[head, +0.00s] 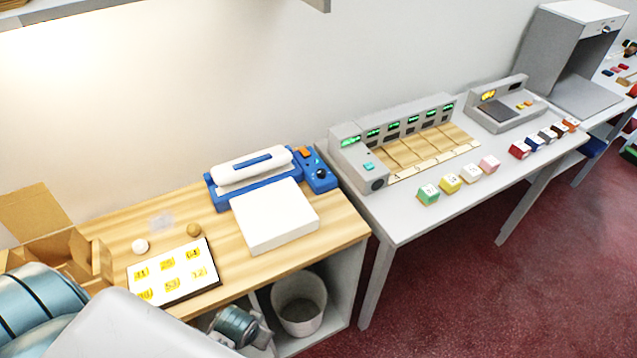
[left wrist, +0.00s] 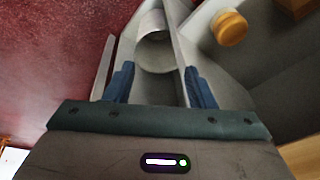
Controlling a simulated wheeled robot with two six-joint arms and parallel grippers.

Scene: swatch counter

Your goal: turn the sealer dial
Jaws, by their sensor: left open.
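The blue sealer (head: 262,182) with its white lever arm stands on the wooden-topped table, against the wall. Its dark round dial (head: 320,174) sits on the blue control box at its right end, in front of an orange button. Nothing touches the dial. My left gripper (head: 262,338) is low, below the tabletop near its front edge, well apart from the sealer. In the left wrist view my left gripper (left wrist: 146,65) is open and empty, with the bin beyond its fingers. My right gripper does not show.
A white block (head: 275,217) lies in front of the sealer. A number card (head: 172,272), two small balls and an open cardboard box (head: 62,240) are to the left. A white bin (head: 300,305) stands under the table. A grey table (head: 400,222) with colored cubes adjoins at right.

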